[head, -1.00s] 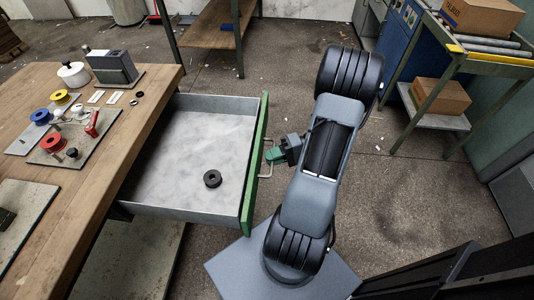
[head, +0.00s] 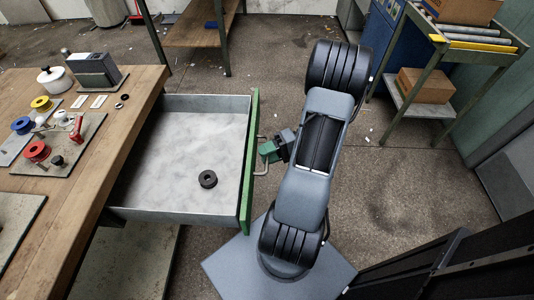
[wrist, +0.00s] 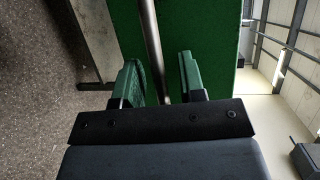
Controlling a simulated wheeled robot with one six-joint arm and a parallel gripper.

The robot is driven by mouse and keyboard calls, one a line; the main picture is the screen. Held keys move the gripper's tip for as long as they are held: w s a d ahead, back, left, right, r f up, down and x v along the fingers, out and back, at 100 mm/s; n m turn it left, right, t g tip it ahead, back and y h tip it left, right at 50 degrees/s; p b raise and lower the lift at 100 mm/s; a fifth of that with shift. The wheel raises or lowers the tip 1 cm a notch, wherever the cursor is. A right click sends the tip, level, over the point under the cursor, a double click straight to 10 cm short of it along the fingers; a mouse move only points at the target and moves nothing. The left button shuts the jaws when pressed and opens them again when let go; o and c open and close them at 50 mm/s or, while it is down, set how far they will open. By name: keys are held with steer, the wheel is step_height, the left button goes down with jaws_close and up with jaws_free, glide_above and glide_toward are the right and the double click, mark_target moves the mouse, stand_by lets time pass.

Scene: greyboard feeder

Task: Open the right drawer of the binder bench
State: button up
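The binder bench (head: 135,88) stands at the left with its drawer (head: 205,140) pulled well out towards my arm. The drawer has grey walls and a green front (head: 250,160) with a metal bar handle (head: 260,168). A black ring (head: 208,179) lies inside on the drawer floor. My gripper (head: 266,151) is at the handle, outside the green front. In the wrist view its two green fingers (wrist: 162,85) stand apart, with the handle bar (wrist: 152,45) passing between them. A gap shows between the bar and the right finger, so it looks open around the bar.
Spools, a red clamp (head: 77,123) and a grey block device (head: 95,70) stand on the bench top. A shelf (head: 200,25) stands behind. A roller cart (head: 470,40) with cardboard boxes is at the right. Dark panels (head: 430,270) stand at the lower right.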

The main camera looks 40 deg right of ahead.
steer(key=p+v, duration=0.1)
steer(key=v, duration=1.2)
steer(key=shift+d, duration=0.4)
steer(key=shift+s, duration=0.15)
